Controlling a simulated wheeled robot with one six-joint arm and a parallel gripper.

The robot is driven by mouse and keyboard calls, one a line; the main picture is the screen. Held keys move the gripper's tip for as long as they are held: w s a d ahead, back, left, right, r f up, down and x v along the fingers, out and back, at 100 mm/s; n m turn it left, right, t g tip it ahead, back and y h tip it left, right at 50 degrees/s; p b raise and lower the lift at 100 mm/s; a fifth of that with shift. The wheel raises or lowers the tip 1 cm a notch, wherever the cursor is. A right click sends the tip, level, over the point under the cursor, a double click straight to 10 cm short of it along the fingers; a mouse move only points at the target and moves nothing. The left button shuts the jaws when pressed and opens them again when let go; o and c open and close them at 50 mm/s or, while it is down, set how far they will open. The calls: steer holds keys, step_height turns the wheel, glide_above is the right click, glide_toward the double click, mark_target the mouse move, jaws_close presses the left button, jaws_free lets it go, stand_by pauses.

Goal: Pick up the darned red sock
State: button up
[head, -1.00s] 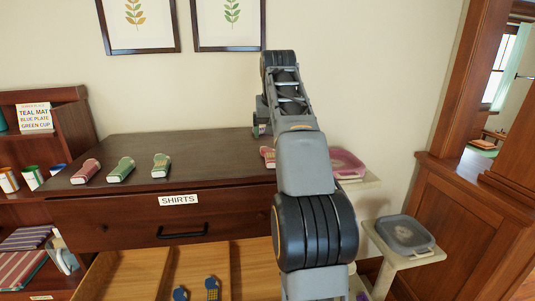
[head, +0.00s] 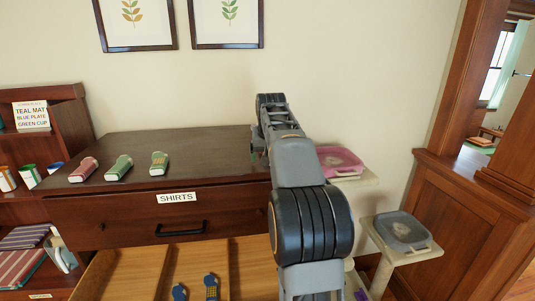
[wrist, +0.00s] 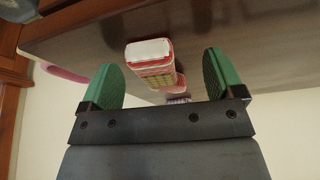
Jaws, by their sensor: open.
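The darned red sock (wrist: 155,72) shows in the wrist view as a folded red bundle with a white end and a yellow-green patch. It lies on the dark dresser top (wrist: 225,40). My gripper (wrist: 160,73) is open, with a green-padded finger on each side of the sock's line. Gaps show between the sock and both fingers; how far it reaches between them I cannot tell. In the head view my arm hides this sock and most of the gripper.
A plain red sock (head: 83,170), a plain green sock (head: 119,168) and a patched green sock (head: 158,163) lie to the left on the dresser. The open drawer below holds blue socks (head: 211,286).

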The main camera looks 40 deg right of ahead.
steer(key=shift+f, duration=0.15)
steer(key=shift+c, duration=0.4)
steer(key=c, duration=0.9)
